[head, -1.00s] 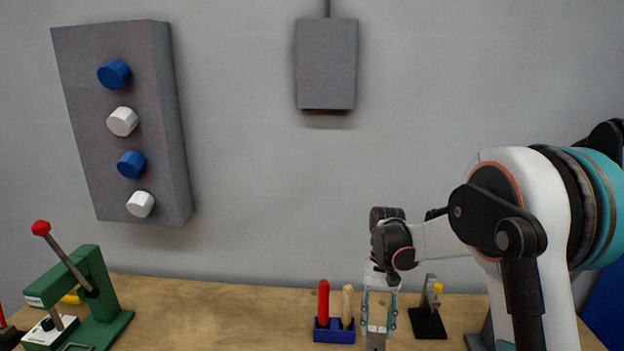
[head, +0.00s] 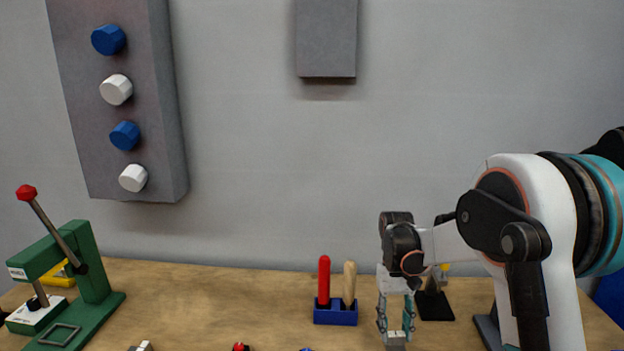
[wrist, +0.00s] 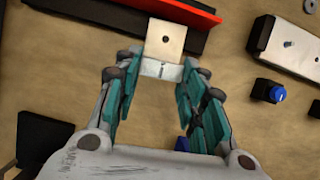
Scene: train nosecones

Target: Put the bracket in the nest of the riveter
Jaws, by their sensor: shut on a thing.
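The bracket (wrist: 166,40) is a pale metal plate with a small hole and a bent lower flange. My gripper (wrist: 158,76) is shut on that flange, and the plate sticks out beyond the fingertips. In the head view the bracket (head: 396,340) shows as a small grey piece at the tips of my gripper (head: 396,332), at the right of the bench. The green riveter (head: 92,270) stands at the far left, its red-knobbed lever raised. A square frame (head: 60,335), apparently the nest, lies on its base and looks empty.
A blue holder (head: 335,313) with a red and a wooden handle stands left of my gripper. A black-based fixture (head: 434,304) stands behind it to the right. Small parts (head: 240,347) lie along the front picture edge. Bench between riveter and holder is largely clear.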

